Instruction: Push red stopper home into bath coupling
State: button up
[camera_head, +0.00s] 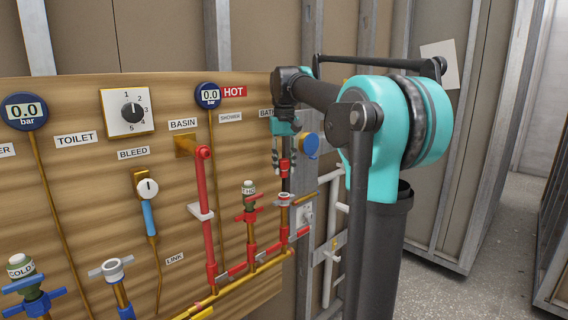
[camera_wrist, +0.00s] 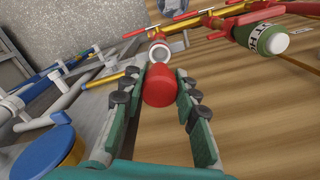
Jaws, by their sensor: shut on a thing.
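My gripper (camera_head: 284,160), with teal fingers, points down in front of the right end of the wooden board in the head view. It is shut on the red stopper (camera_head: 284,168), which also shows between the fingers in the wrist view (camera_wrist: 159,86). Below the stopper in the head view stands a grey ring-topped coupling (camera_head: 284,196) on a red-collared pipe, under the partly hidden BATH label (camera_head: 267,113). The wrist view shows the coupling's ring (camera_wrist: 159,52) just beyond the stopper. The stopper appears apart from the ring; its lower end is hidden in the wrist view.
Left of the coupling stands a HOT-capped valve (camera_head: 248,200) with red handles. A red vertical pipe (camera_head: 203,210) rises farther left. A blue round cap (camera_head: 311,145) and grey pipework (camera_head: 331,240) are close on the right. A yellow pipe (camera_head: 235,285) runs below.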

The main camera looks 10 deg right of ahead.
aim_at(284, 160)
jog(key=shift+f, duration=2.5)
jog(key=shift+f, duration=1.25)
jog(key=o, duration=1.1)
jog(key=shift+r, duration=0.1)
notch_tip(284, 160, up, 12)
jog(key=shift+f, duration=0.1)
jog(key=shift+s, duration=0.1)
